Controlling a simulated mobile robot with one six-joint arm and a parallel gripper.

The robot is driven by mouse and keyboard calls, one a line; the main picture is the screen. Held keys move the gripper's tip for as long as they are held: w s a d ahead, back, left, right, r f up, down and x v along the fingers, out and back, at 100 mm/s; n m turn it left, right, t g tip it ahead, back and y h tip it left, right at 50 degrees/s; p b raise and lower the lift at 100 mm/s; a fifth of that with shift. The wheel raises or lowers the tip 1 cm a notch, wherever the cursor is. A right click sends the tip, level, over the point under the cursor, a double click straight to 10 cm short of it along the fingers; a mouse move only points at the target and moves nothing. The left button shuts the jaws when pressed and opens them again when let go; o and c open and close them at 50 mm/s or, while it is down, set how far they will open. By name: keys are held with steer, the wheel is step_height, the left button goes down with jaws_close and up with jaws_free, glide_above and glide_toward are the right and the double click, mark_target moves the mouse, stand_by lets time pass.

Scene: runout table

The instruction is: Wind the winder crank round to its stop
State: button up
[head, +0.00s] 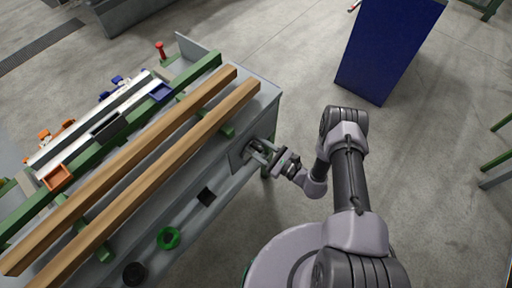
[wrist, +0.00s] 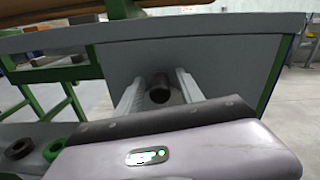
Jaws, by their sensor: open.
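The winder crank shows in the wrist view as a dark round grip (wrist: 159,90), seen nearly end-on in front of the grey table face. Its arm and hub cannot be made out. My gripper (wrist: 158,84) is open, with one pale finger on each side of the grip and a gap showing on both sides. In the head view my gripper (head: 257,152) is at the near side of the runout table (head: 224,166), close to its right end. There the fingers hide most of the crank.
Two long wooden beams (head: 150,150) lie along the table on green supports. A green ring (head: 168,238), a black ring (head: 134,272) and a small black square (head: 206,196) are on the near side. A blue cabinet (head: 385,50) stands behind; open floor lies between.

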steer(key=shift+w+a, duration=0.15)
steer(key=shift+a, duration=0.1)
jaws_close()
stand_by(1.4)
